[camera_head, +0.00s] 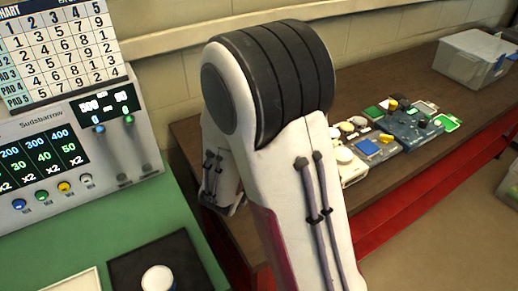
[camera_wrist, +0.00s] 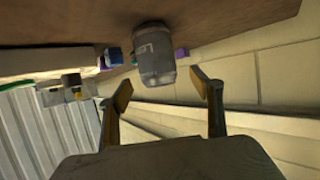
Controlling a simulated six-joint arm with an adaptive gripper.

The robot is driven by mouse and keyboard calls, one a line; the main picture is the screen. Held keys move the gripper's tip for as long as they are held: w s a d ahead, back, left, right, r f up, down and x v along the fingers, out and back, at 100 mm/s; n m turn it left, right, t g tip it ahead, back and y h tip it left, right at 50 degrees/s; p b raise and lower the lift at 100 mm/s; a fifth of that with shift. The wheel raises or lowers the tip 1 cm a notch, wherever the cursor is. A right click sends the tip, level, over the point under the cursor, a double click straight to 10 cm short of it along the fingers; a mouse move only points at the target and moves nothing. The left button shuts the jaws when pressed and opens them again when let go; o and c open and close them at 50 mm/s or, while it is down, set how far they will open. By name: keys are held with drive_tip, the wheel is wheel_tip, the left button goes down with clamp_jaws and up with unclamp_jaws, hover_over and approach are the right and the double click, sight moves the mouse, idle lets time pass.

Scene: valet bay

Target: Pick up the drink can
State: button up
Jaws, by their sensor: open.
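A grey, rounded cylinder that looks like the drink can (camera_wrist: 154,55) shows in the wrist view, against the brown tabletop (camera_wrist: 225,18), which fills the top of that picture. My gripper (camera_wrist: 161,90) is open, with one finger at each side of the picture's middle. The can lies beyond the fingertips, roughly in line with the gap between them. Nothing is between the fingers. In the head view my arm stands in front and hides the gripper, and I cannot make out the can there.
Small blue and purple items (camera_wrist: 113,57) sit close to the can. In the head view, a brown bench (camera_head: 375,85) carries several circuit-like pieces (camera_head: 415,125) and a clear bin (camera_head: 474,58). A grey control panel (camera_head: 80,145) stands at left on a green surface. A pale wall runs behind.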

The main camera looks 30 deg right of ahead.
drive_tip(key=shift+r+x, duration=0.2)
drive_tip(key=shift+x, duration=2.25)
drive_tip(key=shift+d, duration=0.15)
drive_tip(key=shift+r, duration=0.1)
drive_tip(key=c, duration=1.5)
